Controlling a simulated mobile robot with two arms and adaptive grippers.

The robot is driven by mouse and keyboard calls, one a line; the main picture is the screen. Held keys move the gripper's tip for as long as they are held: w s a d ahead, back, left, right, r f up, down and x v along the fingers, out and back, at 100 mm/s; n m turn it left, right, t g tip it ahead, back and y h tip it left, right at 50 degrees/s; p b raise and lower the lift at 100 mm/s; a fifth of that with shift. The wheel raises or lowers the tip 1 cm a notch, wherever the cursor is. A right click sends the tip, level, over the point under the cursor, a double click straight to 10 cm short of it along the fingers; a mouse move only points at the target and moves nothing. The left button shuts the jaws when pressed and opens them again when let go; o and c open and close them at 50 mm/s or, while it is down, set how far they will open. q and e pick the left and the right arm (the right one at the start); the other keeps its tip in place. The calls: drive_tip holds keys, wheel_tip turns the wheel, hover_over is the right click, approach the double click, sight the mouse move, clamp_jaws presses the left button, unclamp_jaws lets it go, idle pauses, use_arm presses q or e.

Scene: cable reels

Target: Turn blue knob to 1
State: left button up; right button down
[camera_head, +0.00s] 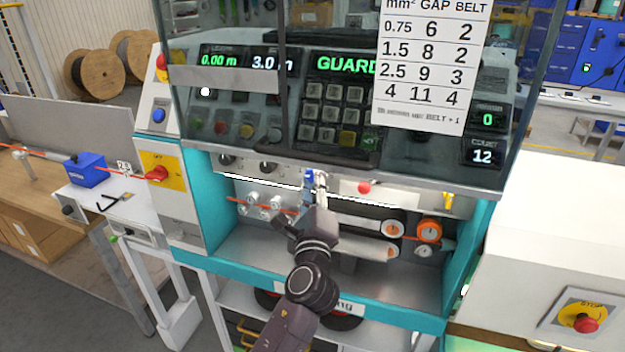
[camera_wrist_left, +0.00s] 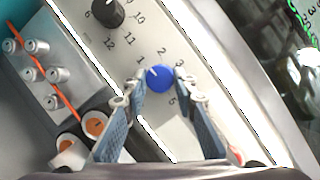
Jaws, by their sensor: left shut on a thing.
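The blue knob (camera_wrist_left: 158,79) sits on a pale panel in the left wrist view, with the numbers 1, 2, 3 and 5 legible around it. A short white mark on its upper left side points roughly toward the 1. My left gripper (camera_wrist_left: 159,80) is shut on the knob, one finger on each side. My right gripper is not in view.
A black knob (camera_wrist_left: 107,12) with numbers is beside the blue one. An orange cable (camera_wrist_left: 60,90) runs past metal rollers. A clear guard (camera_head: 330,160) hangs just above my gripper. A paper chart (camera_head: 430,65) lists gap and belt values. Orange-centred rollers (camera_head: 428,231) are to the right.

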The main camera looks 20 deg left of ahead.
use_arm(q)
drive_tip(key=shift+n, duration=0.6)
drive_tip(key=shift+g, duration=0.3)
drive_tip(key=o, duration=1.2)
drive_tip(key=shift+c, duration=0.2)
drive_tip(key=v, duration=1.2)
drive_tip(key=shift+d, duration=0.1)
